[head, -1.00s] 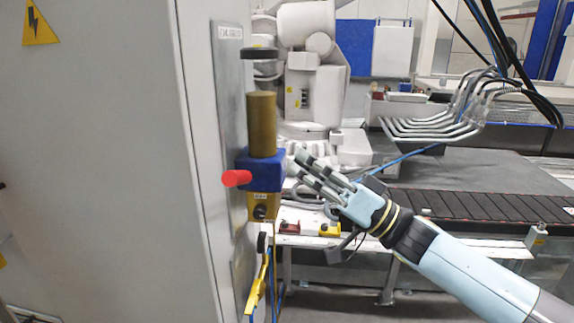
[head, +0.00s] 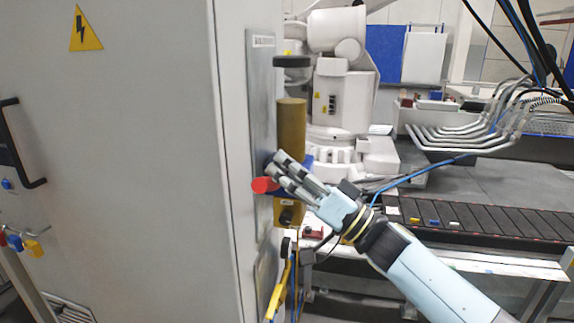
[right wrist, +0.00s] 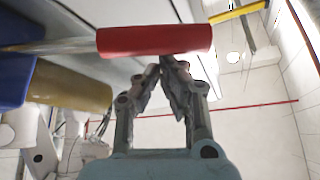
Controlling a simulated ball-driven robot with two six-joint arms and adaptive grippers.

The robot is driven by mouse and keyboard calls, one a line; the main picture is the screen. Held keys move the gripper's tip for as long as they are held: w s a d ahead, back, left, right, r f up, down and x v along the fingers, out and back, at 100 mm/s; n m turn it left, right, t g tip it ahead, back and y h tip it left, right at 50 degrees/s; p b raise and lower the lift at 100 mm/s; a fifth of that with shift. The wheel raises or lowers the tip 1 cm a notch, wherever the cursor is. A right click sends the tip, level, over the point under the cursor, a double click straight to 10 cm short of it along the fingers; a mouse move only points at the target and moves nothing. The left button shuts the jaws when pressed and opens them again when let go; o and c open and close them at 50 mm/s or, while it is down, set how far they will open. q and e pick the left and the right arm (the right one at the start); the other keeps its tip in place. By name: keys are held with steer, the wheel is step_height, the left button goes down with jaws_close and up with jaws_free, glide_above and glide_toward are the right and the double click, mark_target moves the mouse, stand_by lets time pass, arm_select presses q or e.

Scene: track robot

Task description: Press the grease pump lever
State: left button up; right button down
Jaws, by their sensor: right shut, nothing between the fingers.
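The grease pump has an upright brass cylinder (head: 291,128) on a blue block (head: 307,163), mounted at the side of a grey cabinet. Its lever has a red handle (head: 265,185) pointing toward me. In the right wrist view the red handle (right wrist: 155,40) lies across the top, with the brass cylinder (right wrist: 70,88) and blue block (right wrist: 14,75) at left. My right gripper (head: 275,163) is shut and empty, its fingers in front of the blue block, tips just above the handle. In the wrist view its tips (right wrist: 166,66) meet the handle's edge; contact is unclear. My left gripper is out of view.
The grey cabinet (head: 150,180) fills the left, with a black handle (head: 25,150) on its front. A dark roller conveyor (head: 480,225) and a white machine (head: 340,90) stand behind.

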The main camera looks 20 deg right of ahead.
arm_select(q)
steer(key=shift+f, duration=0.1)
arm_select(e)
steer(key=shift+f, duration=0.1)
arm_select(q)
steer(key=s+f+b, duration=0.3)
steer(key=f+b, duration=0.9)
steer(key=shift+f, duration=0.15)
arm_select(e)
step_height(320, 180, down, 11)
steer(key=s+a+n+g+y, duration=0.1)
steer(key=n+g+y, duration=0.5)
steer(key=n, duration=0.8)
steer(key=shift+s+a+g, duration=0.35)
steer(key=shift+s+g, duration=0.35)
steer(key=shift+s, duration=0.1)
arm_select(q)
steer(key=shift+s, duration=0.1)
